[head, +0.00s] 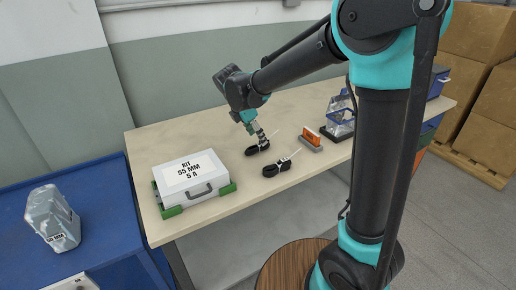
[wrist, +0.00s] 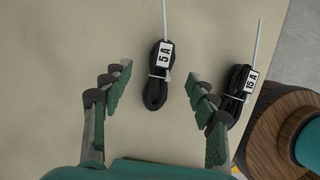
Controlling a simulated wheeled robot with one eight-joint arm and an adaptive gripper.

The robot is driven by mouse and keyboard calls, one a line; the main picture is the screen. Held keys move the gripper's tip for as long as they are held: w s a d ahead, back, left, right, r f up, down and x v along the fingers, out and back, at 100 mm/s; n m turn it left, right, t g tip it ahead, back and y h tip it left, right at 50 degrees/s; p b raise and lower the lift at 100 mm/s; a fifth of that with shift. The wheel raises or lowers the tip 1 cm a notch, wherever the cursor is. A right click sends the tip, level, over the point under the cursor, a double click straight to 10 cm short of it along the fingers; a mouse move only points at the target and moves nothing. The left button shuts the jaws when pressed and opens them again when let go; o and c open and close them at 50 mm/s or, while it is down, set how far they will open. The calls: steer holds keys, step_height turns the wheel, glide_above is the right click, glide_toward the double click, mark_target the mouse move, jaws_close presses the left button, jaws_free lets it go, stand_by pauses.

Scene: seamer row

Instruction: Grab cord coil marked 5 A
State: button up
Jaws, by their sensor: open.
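The cord coil marked 5 A (wrist: 156,92) is a black bundle with a white tag and a white tie end, lying on the table. In the wrist view it lies ahead of my gripper (wrist: 157,88), between the lines of its two spread fingers. The head view shows this coil (head: 257,148) below my gripper (head: 259,136), which is open and empty. A second black coil, marked 15 A (wrist: 238,92), lies to the right, just outside the right finger. In the head view that coil (head: 276,169) is nearer the table's front edge.
On the table (head: 150,140) stand a white kit case (head: 193,178) marked 55 MM 5 A, an orange block on a grey base (head: 312,138) and a clear object (head: 340,115). A round wooden top (head: 285,265) is near the front edge. A blue bench (head: 95,200) is at left.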

mark_target(258, 147)
steer(key=shift+x, duration=2.35)
jaws_close()
